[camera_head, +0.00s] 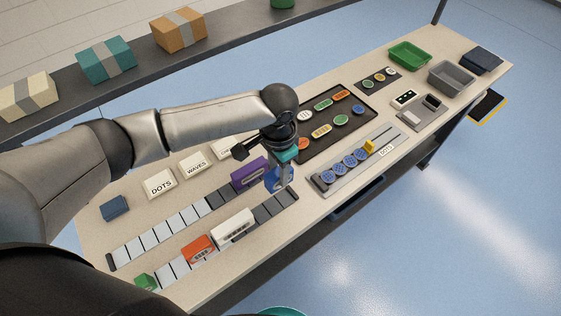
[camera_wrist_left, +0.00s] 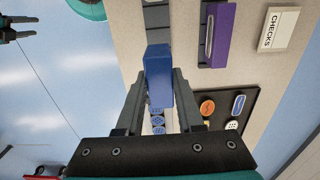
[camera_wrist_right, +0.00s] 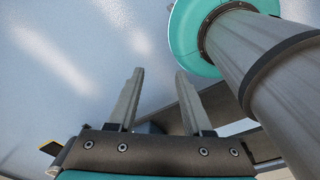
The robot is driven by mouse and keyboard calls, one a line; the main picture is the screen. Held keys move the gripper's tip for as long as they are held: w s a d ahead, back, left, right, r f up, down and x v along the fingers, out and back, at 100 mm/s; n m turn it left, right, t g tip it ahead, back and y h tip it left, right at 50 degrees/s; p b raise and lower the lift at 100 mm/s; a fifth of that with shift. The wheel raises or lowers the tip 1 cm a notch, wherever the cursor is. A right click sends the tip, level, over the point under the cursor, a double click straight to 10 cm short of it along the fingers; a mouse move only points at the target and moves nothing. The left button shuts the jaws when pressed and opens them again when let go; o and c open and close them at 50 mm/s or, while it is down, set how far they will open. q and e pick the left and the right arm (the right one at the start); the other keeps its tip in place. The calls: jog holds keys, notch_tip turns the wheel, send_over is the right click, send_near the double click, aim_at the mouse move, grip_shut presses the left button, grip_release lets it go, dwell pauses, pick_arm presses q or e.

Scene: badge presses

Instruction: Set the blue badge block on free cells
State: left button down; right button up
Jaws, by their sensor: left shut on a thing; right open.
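The blue badge block (camera_head: 272,182) is held in my left gripper (camera_head: 283,172), near the right ends of the two cell strips. In the left wrist view the blue block (camera_wrist_left: 158,70) is between the fingers, and dark cells (camera_wrist_left: 156,16) show just beyond it. I cannot tell whether it touches the table. The far strip (camera_head: 161,232) has pale and dark cells and bears a purple block (camera_head: 249,173). The near strip (camera_head: 181,267) bears a green block (camera_head: 145,281), an orange block (camera_head: 198,249) and a white block (camera_head: 233,229); dark bare cells (camera_head: 272,209) lie right of these. My right gripper (camera_wrist_right: 158,78) is open and empty, away from the strips.
A dark blue box (camera_head: 115,207) and label cards (camera_head: 160,183) stand behind the strips. A dark tray of badges (camera_head: 345,135) and a rack of blue discs (camera_head: 345,166) lie to the right. Green (camera_head: 407,55) and grey bins (camera_head: 450,75) stand farther right.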

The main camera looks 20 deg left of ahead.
pick_arm(q)
jog(key=shift+f+b, duration=0.3)
notch_tip(320, 180, down, 3)
jog(key=b, duration=0.4)
jog(key=shift+s+a, duration=0.1)
jog(key=shift+s, duration=0.05)
jog(key=shift+f+b, duration=0.4)
jog(key=shift+b, duration=0.15)
notch_tip(320, 180, down, 5)
jog(key=shift+r+b, duration=0.1)
jog(key=shift+b, duration=0.9)
jog(key=shift+f, duration=0.45)
jog(key=shift+c, duration=2.3)
grip_release()
